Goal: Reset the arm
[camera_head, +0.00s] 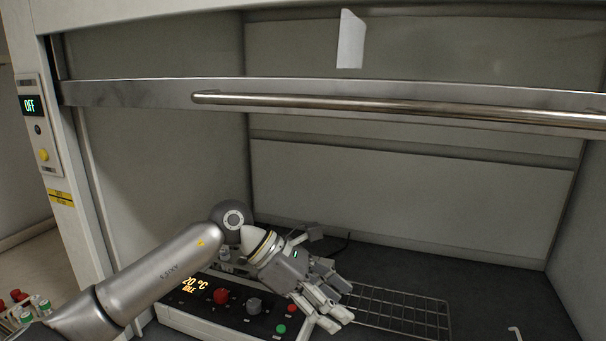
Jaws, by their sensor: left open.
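My left arm reaches in from the lower left, under the raised sash of a fume hood. My left gripper (340,309) is open and empty. It is over the right part of a white hot plate device (178,317) and the near left part of a wire rack (425,309). The device's panel shows "20 °C", a red knob (221,296), a grey knob and small green and red buttons. My arm and gripper hide part of the device. My right gripper is not in view.
The metal sash bar (400,105) crosses above the arm. A control panel (38,125) reading "OFF" is on the left frame. Tubes with red and green caps (24,306) stand at the lower left. The dark hood floor (520,285) is mostly clear at right.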

